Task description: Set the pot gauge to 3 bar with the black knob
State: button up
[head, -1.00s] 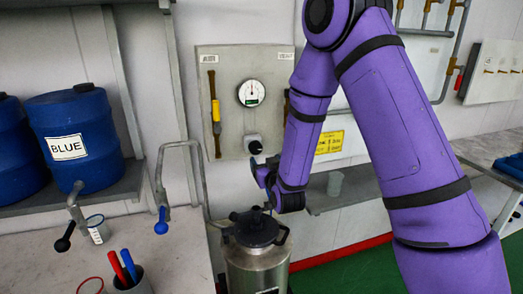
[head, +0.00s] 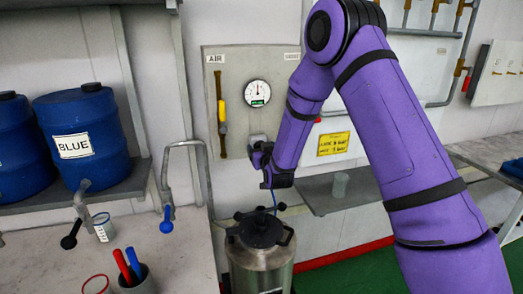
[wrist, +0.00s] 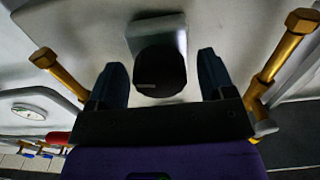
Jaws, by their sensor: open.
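The round white pot gauge (head: 257,93) is on the grey wall panel (head: 235,70) in the head view, its needle pointing about straight up; its scale is too small to read. The black knob (wrist: 160,72) sits on a grey square mount in the wrist view. My gripper (wrist: 160,82) is open, with one finger on each side of the knob and visible gaps between. In the head view my gripper (head: 262,158) is at the panel below the gauge and hides most of the knob.
A metal pot (head: 258,262) with a black lid stands below my gripper. Yellow-handled brass pipework (head: 221,112) is left of the gauge. Blue drums (head: 84,135) sit on a shelf at left. A yellow sign (head: 333,143) is on the wall to the right.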

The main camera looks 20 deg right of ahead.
jog(key=c, duration=0.9)
jog(key=shift+n, duration=2.5)
jog(key=shift+c, duration=0.2)
jog(key=o, duration=0.9)
jog(key=shift+o, duration=0.2)
jog(key=s, duration=1.1)
jog(key=shift+w, duration=0.1)
